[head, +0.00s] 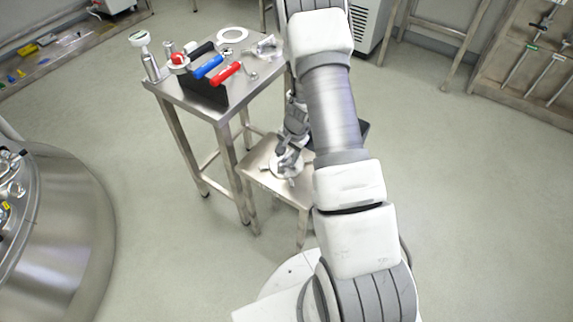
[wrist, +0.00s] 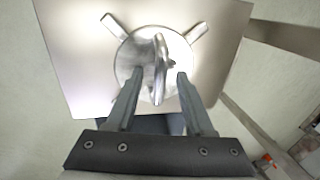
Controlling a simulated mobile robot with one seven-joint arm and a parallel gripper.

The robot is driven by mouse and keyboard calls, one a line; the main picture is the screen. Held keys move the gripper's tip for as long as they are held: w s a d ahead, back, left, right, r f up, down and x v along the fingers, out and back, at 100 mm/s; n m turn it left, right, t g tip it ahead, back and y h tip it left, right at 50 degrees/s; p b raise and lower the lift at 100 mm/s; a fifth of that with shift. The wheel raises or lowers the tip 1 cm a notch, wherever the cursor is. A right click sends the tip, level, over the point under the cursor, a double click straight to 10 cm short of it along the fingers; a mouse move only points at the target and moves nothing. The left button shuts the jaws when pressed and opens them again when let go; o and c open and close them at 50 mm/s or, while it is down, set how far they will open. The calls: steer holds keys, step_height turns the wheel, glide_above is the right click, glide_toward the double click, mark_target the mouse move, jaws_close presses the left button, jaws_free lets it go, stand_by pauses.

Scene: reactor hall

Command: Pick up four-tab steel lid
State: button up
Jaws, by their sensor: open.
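The steel lid (wrist: 130,58) is a round, shiny disc with a raised fin-like grip in its middle. Two tabs show at its upper left and upper right in the wrist view; any others are hidden by my fingers. It lies on a small low steel table (wrist: 85,90). My gripper (wrist: 159,74) is open over the lid, with one finger on each side of the raised grip; I cannot tell whether they touch it. In the head view my gripper (head: 289,172) is down at the low table, covering part of the lid.
A taller steel table (head: 222,110) stands at the left of the low one, with red and blue handled tools, a white ring (head: 232,35) and metal fittings. A large steel vessel (head: 65,230) is at far left. A tool rack (head: 530,65) stands at right. Floor between is clear.

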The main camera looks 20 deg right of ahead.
jaws_close()
steer(key=shift+r, duration=0.1)
stand_by(1.2)
